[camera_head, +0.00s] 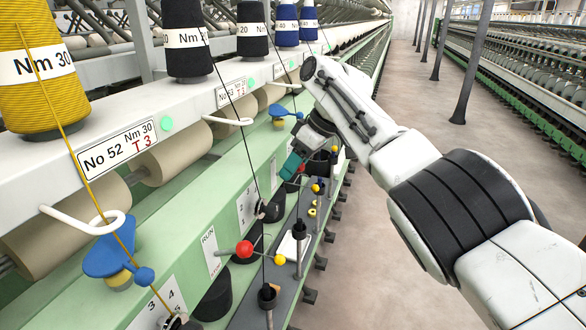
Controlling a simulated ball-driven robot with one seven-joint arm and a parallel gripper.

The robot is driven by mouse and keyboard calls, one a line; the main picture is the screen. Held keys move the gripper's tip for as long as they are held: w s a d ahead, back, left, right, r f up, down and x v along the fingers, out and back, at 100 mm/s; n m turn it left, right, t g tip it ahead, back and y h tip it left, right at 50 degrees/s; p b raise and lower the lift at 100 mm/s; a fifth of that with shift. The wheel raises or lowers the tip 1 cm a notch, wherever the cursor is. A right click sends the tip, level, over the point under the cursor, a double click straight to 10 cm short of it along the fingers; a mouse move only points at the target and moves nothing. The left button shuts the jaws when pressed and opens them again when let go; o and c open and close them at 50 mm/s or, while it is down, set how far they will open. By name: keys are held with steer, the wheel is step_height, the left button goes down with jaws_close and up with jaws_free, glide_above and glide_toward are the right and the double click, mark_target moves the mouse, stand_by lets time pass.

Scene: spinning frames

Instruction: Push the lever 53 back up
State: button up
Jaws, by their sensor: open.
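A label plate (230,92) on the white rail appears to read No 53. Below and beyond it is a blue lever-like part (279,110) with a small blue ball. Lower on the green panel, a small red knob (301,169) shows close beside my gripper, partly hidden by it; I cannot tell whether it is the knob of lever 53 or how that lever is tilted. My gripper (288,170) has teal fingers, is open and hangs in front of the green panel. I cannot tell whether it touches the knob.
A nearer lever with a red ball (244,249) and a yellow ball (279,259) sticks out by the RUN label (209,250). The No 52 plate (118,147), yarn cones (188,40) and taut threads line the frame. The aisle floor (415,120) at right is clear.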

steer(key=w+b+v, duration=0.1)
steer(key=v, duration=0.8)
steer(key=shift+s+d+r, duration=0.25)
steer(key=shift+s+r, duration=0.15)
steer(key=shift+s, duration=0.1)
